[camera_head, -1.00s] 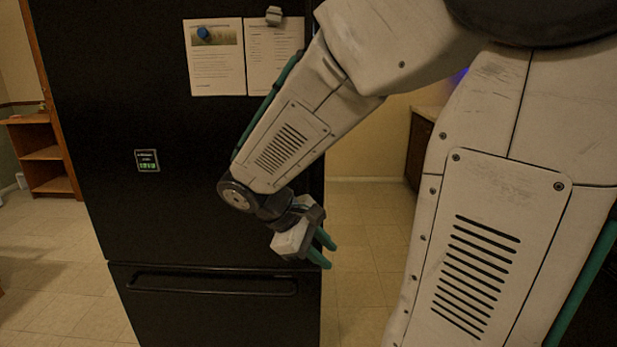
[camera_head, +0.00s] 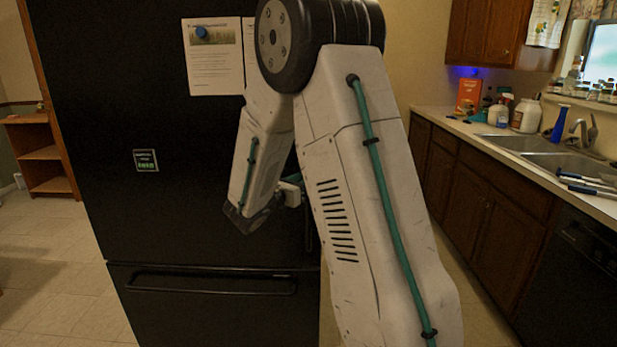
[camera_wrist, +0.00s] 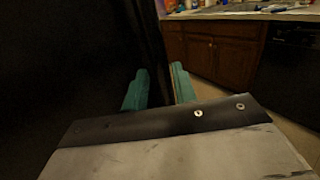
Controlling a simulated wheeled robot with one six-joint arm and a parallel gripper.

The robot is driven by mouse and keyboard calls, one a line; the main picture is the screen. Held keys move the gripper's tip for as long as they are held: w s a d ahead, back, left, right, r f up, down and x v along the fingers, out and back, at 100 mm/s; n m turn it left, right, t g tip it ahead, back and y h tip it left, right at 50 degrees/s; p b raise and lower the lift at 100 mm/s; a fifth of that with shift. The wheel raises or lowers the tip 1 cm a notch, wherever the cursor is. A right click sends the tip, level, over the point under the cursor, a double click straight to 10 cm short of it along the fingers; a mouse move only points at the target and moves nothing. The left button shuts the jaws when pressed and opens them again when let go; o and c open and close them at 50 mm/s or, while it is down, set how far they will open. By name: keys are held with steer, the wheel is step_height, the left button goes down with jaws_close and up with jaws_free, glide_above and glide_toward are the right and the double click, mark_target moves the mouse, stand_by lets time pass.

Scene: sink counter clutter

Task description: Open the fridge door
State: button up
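The black fridge door (camera_head: 130,110) fills the left and middle of the head view and looks shut, above a lower drawer with a horizontal handle (camera_head: 210,284). A dark vertical strip (camera_wrist: 154,45), seemingly the door's handle or edge, runs between the fingers. I cannot tell whether either finger touches it.
A counter with a sink (camera_head: 560,160), bottles and an orange box (camera_head: 468,96) stands to the right over brown cabinets (camera_head: 480,215). A wooden shelf (camera_head: 45,155) stands at the far left. Tiled floor lies clear left of the fridge.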

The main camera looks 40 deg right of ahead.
steer(key=d, duration=0.4)
steer(key=shift+w, duration=0.35)
steer(key=shift+a, duration=0.1)
jaws_close()
